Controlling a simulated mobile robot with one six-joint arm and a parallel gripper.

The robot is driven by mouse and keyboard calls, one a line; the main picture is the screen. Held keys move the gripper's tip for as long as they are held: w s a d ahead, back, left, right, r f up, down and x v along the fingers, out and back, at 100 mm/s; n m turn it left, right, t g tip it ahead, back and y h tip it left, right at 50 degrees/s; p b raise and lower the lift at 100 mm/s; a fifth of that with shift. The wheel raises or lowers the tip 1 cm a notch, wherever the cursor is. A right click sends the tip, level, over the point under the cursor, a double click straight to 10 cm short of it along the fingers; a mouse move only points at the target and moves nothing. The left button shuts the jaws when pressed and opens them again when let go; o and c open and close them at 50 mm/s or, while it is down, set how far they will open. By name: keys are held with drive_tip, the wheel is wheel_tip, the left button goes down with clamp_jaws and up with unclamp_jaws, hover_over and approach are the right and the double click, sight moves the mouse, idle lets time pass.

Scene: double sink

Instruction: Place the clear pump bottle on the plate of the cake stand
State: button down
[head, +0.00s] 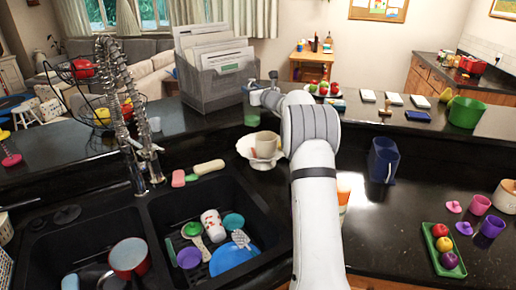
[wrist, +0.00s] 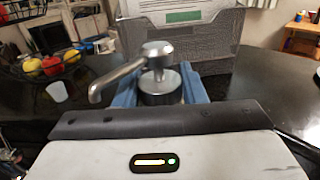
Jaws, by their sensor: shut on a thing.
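My gripper (head: 268,90) is shut on the pump bottle, over the raised back counter near the grey file holder. In the wrist view the bottle's metal pump head (wrist: 158,62) and round collar stand upright between the blue fingers (wrist: 160,92); its spout points left. The bottle's body is hidden below the gripper. A white scalloped dish (head: 246,148), which looks like the cake stand's plate, is nearer than the gripper in the head view. A beige cup (head: 266,144) is on or in front of it; I cannot tell which. My arm hides the area to its right.
A grey mesh file holder (head: 220,88) stands close behind the gripper. The tall faucet (head: 135,120) and fruit basket (head: 98,112) are left. A blue pitcher (head: 383,160) stands right of my arm. The sink (head: 160,215) holds several dishes.

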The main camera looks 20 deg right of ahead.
sight(254, 114)
drive_tip(key=f, duration=0.4)
drive_tip(key=f+p, duration=0.1)
drive_tip(key=f, duration=0.1)
drive_tip(key=shift+w+d, duration=0.15)
drive_tip(key=shift+d, duration=0.25)
drive_tip(key=shift+a+f, duration=0.15)
drive_tip(key=shift+f, duration=0.5)
drive_tip(key=shift+f+p, duration=0.55)
drive_tip(key=shift+f, duration=0.95)
drive_tip(key=c, duration=0.9)
unclamp_jaws()
drive_tip(key=shift+s+f, duration=0.1)
drive_tip(key=shift+s, duration=0.15)
